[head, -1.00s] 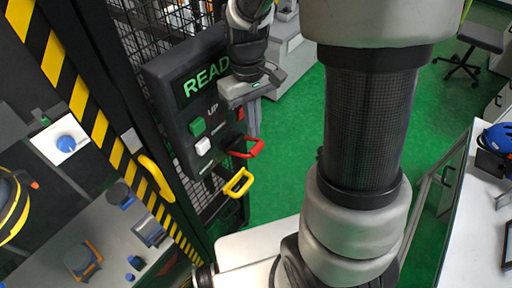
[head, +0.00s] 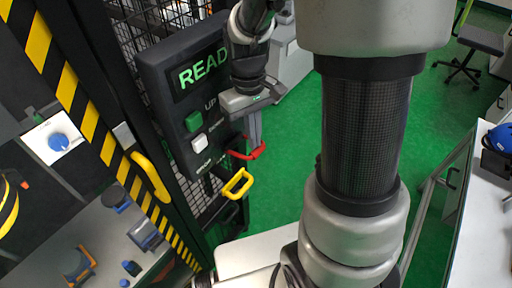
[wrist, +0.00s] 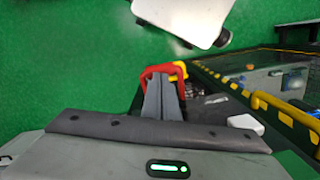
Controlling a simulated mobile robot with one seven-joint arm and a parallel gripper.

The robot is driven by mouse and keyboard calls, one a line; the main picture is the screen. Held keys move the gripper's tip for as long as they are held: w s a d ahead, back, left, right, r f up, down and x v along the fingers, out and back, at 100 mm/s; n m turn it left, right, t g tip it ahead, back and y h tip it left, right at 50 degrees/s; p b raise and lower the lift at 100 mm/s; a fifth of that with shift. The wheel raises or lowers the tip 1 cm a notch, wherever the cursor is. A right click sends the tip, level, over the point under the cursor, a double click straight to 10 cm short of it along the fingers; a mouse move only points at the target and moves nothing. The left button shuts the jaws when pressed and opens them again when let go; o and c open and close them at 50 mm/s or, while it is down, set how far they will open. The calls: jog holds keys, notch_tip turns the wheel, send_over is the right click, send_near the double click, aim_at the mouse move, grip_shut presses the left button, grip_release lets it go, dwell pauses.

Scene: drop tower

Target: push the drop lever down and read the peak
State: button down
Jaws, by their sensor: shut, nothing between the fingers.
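The control panel (head: 178,109) on the left carries a lit display (head: 203,70) reading "READ", its right end hidden by my arm. A red lever handle (head: 239,156) juts from its lower right side, with a yellow handle (head: 238,184) below. I cannot read a label for either. My gripper (head: 257,152) points down with its fingers shut and empty, the tips overlapping the red handle. In the wrist view, the red handle (wrist: 147,72) frames the tips of the shut fingers (wrist: 163,86). The yellow handle (wrist: 181,68) shows just behind. Whether the fingers touch the red handle cannot be told.
A green button (head: 193,121) and a white button (head: 200,142) sit on the panel. A black cage with yellow-striped posts (head: 98,136) and a yellow grab handle (head: 152,176) stands at left. Green floor (head: 301,135) is open to the right. A white bench (head: 472,210) is far right.

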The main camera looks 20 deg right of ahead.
notch_tip(320, 180, down, 4)
jog(key=shift+r+b, duration=0.15)
jog(key=shift+b, duration=0.85)
jog(key=shift+w+r, duration=0.1)
jog(key=shift+w+a+r+p, duration=0.2)
jog(key=shift+w+r+p, duration=0.15)
jog(key=shift+w, duration=0.25)
jog(key=shift+w+a+r+p, duration=0.2)
jog(key=shift+w+r+p, duration=0.1)
jog(key=shift+w, duration=0.3)
notch_tip(320, 180, up, 8)
jog(key=p, duration=0.5)
jog(key=shift+p, duration=0.3)
